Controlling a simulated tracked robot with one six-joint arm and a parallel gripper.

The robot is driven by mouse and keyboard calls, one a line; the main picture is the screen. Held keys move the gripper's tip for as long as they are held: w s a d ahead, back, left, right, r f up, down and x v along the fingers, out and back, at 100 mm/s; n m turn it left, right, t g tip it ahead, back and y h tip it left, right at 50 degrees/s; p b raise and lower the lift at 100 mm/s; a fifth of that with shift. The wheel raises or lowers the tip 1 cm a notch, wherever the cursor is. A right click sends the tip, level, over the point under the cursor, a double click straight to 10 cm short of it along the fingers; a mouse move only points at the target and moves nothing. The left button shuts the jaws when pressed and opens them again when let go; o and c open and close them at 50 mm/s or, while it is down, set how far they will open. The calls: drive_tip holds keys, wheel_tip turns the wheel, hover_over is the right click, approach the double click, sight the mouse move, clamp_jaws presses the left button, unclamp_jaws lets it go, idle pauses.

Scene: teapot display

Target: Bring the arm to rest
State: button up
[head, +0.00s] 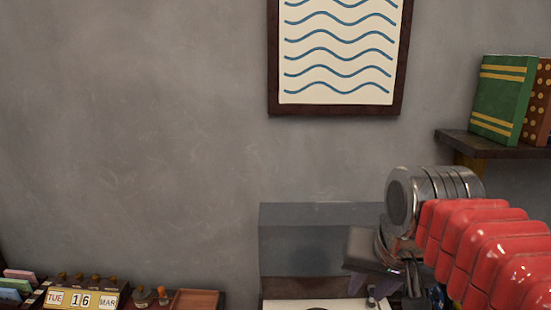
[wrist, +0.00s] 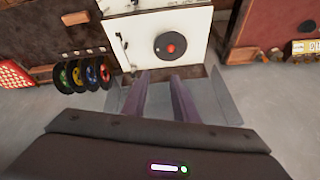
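My gripper (head: 364,288) hangs at the lower right of the head view, at the end of my red arm, in front of the wall. In the wrist view its two purple-grey fingers (wrist: 161,77) are parallel with a clear gap between them. Nothing shows between them, so it is open and empty. The fingers overlap a grey see-through box (wrist: 215,95) in that view. The box (head: 300,235) also stands behind and left of the gripper in the head view; I cannot tell whether they touch.
A white panel (wrist: 140,40) with a black disc and red centre lies beyond the fingertips. Several coloured discs (wrist: 83,75) stand left of it. A shelf (head: 490,146) with books is at right. A calendar (head: 82,298) stands at lower left.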

drive_tip(key=s+f+n, duration=0.3)
drive_tip(key=s+f, duration=0.4)
drive_tip(key=f, duration=0.3)
drive_tip(key=shift+s+t, duration=0.3)
drive_tip(key=shift+o, duration=0.4)
idle(2.0)
